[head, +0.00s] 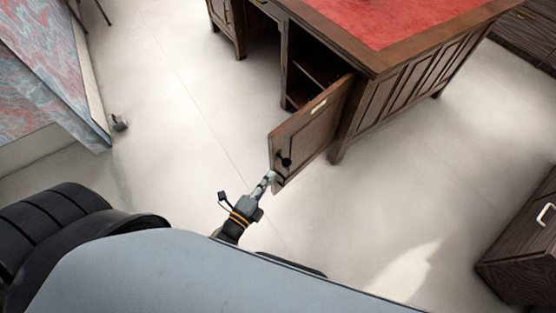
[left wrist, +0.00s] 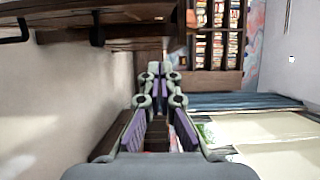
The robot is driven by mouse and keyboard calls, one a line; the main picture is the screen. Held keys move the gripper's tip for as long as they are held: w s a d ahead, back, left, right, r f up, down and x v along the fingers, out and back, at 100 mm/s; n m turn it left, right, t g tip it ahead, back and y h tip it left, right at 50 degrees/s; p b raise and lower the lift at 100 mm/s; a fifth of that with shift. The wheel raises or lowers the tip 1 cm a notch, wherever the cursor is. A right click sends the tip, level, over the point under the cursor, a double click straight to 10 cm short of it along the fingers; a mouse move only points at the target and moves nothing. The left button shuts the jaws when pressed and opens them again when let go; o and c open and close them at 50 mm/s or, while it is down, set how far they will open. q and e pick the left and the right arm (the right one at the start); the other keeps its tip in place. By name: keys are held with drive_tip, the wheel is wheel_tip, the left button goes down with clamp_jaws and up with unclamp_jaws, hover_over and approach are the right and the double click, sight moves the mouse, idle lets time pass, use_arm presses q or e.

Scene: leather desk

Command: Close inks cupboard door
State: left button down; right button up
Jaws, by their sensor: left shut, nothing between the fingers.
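The cupboard door (head: 312,128) is a brown wooden panel with a pale label and a dark knob (head: 284,160). It stands open, swung out from the desk (head: 400,75), and part of the cupboard interior (head: 310,75) shows behind it. My left gripper (head: 270,177) is shut and empty at the door's lower free edge; I cannot tell whether it touches. In the left wrist view its closed fingers (left wrist: 160,70) point ahead, with brown wood (left wrist: 125,30) above. My right gripper is not in view.
The desk has a red leather top (head: 405,18). A dark wooden cabinet (head: 520,240) stands at the lower right, and a marbled panel (head: 45,60) at the left. Pale floor (head: 170,110) lies clear left of the door. A shelf of books (left wrist: 215,35) shows in the left wrist view.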

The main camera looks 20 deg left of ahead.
sight(275, 147)
use_arm(q)
drive_tip(key=shift+w+a, duration=0.25)
drive_tip(key=shift+w, duration=1.7)
drive_tip(key=shift+w+a, duration=0.25)
drive_tip(key=shift+w, duration=1.75)
drive_tip(key=shift+w+a, duration=0.25)
drive_tip(key=shift+w, duration=1.7)
